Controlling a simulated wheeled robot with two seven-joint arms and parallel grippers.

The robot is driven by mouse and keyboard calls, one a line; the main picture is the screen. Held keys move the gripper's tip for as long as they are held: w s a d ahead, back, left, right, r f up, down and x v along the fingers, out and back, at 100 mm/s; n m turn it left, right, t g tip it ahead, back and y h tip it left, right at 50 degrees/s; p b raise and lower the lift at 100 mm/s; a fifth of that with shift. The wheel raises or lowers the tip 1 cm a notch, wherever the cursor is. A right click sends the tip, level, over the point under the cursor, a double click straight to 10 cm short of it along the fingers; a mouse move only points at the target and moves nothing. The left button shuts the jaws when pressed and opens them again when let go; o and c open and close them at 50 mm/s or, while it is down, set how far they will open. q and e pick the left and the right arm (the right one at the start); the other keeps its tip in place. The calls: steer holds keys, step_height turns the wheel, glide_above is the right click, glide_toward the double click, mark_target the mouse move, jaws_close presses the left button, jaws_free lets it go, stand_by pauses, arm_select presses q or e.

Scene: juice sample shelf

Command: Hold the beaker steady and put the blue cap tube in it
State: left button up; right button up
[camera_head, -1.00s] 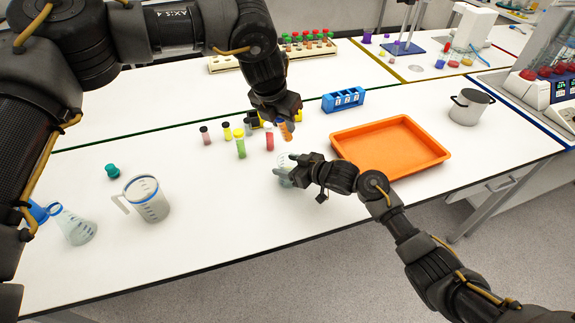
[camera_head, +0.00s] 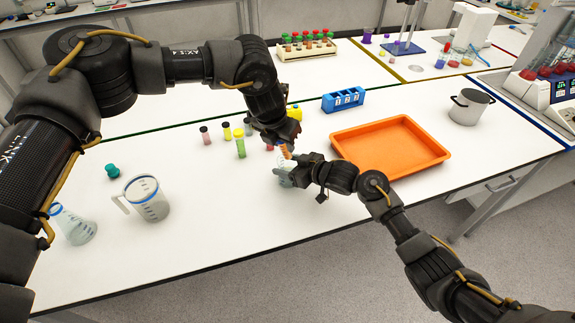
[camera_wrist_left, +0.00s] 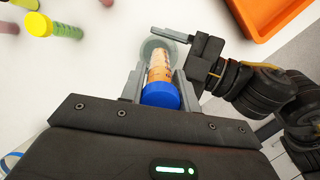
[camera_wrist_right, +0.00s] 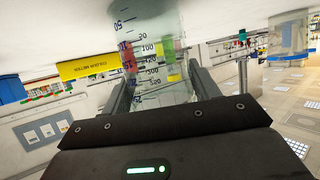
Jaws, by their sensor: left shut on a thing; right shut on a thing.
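The blue cap tube, with orange contents (camera_head: 285,151) and a blue cap (camera_wrist_left: 161,95), is in my left gripper (camera_wrist_left: 158,84). My left gripper is shut on it near the cap, and the tube points down. The clear beaker (camera_head: 282,177) stands on the white table and also shows in the right wrist view (camera_wrist_right: 152,30). My right gripper (camera_head: 291,171) is shut on the beaker from the right. In the left wrist view the tube's lower end overlaps the beaker's mouth (camera_wrist_left: 152,42); how deep it sits is hard to tell.
Several capped tubes, among them a green one with a yellow cap (camera_head: 240,147), stand left of the beaker. An orange tray (camera_head: 430,162) is to the right, a blue rack (camera_head: 343,101) behind. A jug (camera_head: 147,201) and flask (camera_head: 77,229) stand at the left.

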arm_select(q)
steer(key=shift+f, duration=1.3)
steer(key=o, duration=1.1)
steer(key=shift+s, duration=0.1)
steer(key=shift+d, duration=0.1)
steer(key=v, duration=1.2)
